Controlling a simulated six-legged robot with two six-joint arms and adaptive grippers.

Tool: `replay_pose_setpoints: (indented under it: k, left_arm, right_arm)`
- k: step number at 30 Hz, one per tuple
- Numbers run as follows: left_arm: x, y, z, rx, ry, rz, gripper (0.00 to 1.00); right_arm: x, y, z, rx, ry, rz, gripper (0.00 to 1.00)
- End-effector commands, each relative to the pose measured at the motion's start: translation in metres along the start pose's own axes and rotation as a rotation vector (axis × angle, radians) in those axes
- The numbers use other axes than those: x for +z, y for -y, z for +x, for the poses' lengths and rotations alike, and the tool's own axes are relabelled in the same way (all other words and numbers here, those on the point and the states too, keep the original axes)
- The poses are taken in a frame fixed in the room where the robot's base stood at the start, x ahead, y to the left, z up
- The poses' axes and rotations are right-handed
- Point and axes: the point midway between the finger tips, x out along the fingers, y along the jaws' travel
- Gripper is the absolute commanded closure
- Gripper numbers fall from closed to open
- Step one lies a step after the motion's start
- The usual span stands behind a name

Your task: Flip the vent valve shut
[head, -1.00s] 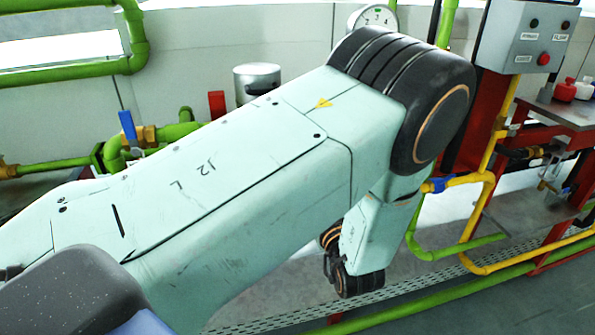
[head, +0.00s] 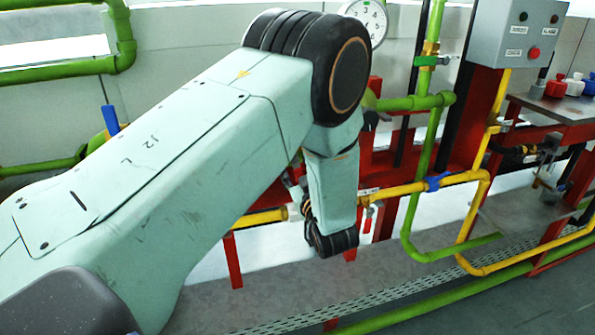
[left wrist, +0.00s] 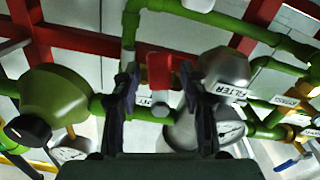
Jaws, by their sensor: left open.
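In the left wrist view a flat red handle (left wrist: 160,70) stands on the green pipework, between my fingers as seen in the picture. Whether it is the vent valve's handle I cannot tell; the small label below it is unreadable. My left gripper (left wrist: 160,78) is open and empty, with one dark finger on each side of the handle. The depth gap between fingers and handle is unclear. My right gripper is in neither view.
A grey canister marked FILTER (left wrist: 222,75) is close right of the fingers, and a green rounded body (left wrist: 50,100) is to the left. The head view shows a blue lever (head: 110,118), a gauge (head: 368,20), yellow pipe (head: 465,178) and a grey control box (head: 517,35).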

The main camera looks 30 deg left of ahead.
Motion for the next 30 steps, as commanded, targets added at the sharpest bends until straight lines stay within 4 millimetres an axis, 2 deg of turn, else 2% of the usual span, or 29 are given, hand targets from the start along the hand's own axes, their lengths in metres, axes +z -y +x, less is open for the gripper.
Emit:
replay_pose_setpoints:
  k: [2,16,23,30]
  left_arm:
    - [0.000,0.000,0.000,0.000,0.000,0.000,0.60]
    - [0.000,0.000,0.000,0.000,0.000,-0.001,1.00]
    - [0.000,0.000,0.000,0.000,0.000,0.006,1.00]
    - [-0.003,0.006,0.000,-0.002,0.002,0.173,1.00]
  right_arm:
    - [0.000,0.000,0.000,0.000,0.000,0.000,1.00]
    - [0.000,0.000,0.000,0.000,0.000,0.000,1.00]
    - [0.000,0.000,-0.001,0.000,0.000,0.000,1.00]
    - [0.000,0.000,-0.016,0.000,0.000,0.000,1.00]
